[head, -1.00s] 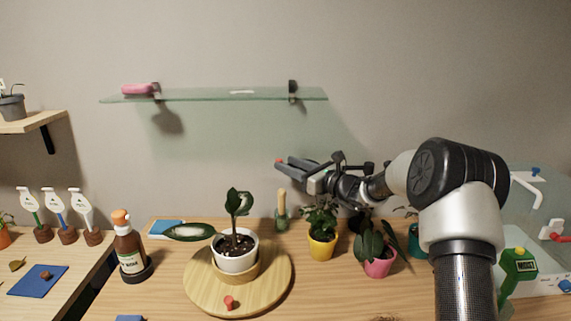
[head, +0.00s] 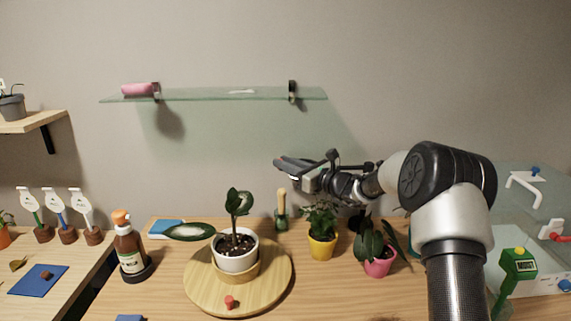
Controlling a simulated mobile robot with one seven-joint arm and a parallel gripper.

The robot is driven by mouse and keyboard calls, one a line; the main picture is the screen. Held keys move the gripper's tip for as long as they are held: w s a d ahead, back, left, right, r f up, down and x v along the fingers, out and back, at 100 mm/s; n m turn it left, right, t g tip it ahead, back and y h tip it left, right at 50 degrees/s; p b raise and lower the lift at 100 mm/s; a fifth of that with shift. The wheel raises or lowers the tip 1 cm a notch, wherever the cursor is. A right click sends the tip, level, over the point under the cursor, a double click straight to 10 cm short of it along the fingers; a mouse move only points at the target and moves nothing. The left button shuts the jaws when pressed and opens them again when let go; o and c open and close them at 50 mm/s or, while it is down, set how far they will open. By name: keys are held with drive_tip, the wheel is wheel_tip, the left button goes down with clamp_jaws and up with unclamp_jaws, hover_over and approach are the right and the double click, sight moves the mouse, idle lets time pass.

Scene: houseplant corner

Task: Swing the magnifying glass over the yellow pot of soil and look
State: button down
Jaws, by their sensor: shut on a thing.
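The yellow pot (head: 322,249) stands on the wooden table, right of the round board, with a leafy green plant in it. My gripper (head: 284,163) is in the air above and to the left of that pot, in front of the wall, with its fingers pointing left. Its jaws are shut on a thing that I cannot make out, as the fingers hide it. I cannot pick out a magnifying glass in this view.
A white pot with a plant (head: 237,262) stands on a round wooden board (head: 200,290). A pink pot (head: 379,267) is right of the yellow one. A brown bottle (head: 130,252) stands at left. A glass shelf (head: 215,95) hangs above my gripper.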

drive_tip(key=s+d+n+g+y+p, duration=0.2)
drive_tip(key=s+d+n+g, duration=0.2)
drive_tip(key=s, duration=0.4)
drive_tip(key=s+d+n+g+y+p, duration=0.2)
drive_tip(key=s+d+n+g, duration=0.1)
drive_tip(key=s+g, duration=0.4)
drive_tip(key=shift+s+d+n+y, duration=0.3)
drive_tip(key=shift+s+d+n, duration=0.1)
drive_tip(key=shift+s+d, duration=0.25)
drive_tip(key=c, duration=1.6)
unclamp_jaws()
drive_tip(key=shift+c, duration=0.2)
drive_tip(key=shift+d, duration=0.1)
drive_tip(key=d, duration=1.7)
drive_tip(key=shift+s+b, duration=0.3)
drive_tip(key=shift+s, duration=0.15)
